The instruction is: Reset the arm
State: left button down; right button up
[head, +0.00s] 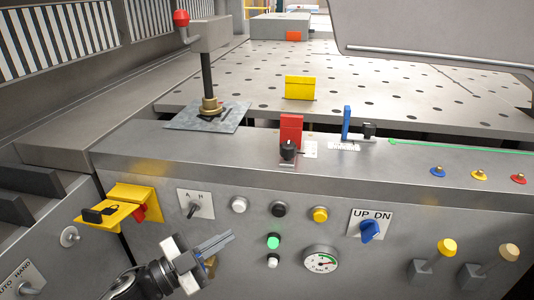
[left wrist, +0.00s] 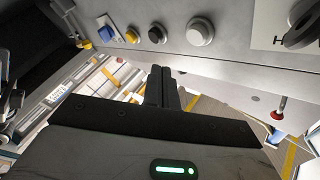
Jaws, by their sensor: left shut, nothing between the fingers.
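My left gripper (head: 228,237) comes in from the lower left in the head view, in front of the grey control panel (head: 330,205). Its fingers are shut with nothing between them and point to the upper right, just left of the lit green button (head: 273,241). In the left wrist view the closed dark fingers (left wrist: 163,88) stand below the panel's row of buttons, apart from them. I cannot see my right gripper.
The panel carries a white button (head: 239,205), a black button (head: 279,209), a yellow button (head: 320,214), a blue UP/DN knob (head: 371,230) and a gauge (head: 320,260). A yellow bracket (head: 125,203) juts out at left. A red-knobbed lever (head: 208,70) stands behind.

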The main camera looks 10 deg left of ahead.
pick_arm(q)
jog(key=s+d+f+n+g+y+p, duration=0.1)
jog(key=s+f+n+g+y, duration=0.1)
jog(key=s+f+n+y, duration=0.9)
jog(key=s+n, duration=0.3)
jog(key=s, duration=0.1)
jog(key=shift+s+f+g, duration=0.15)
jog(key=shift+f+g, duration=0.15)
jog(key=shift+g, duration=0.1)
pick_arm(e)
jog(key=shift+d+f, duration=0.25)
jog(key=shift+f, duration=0.65)
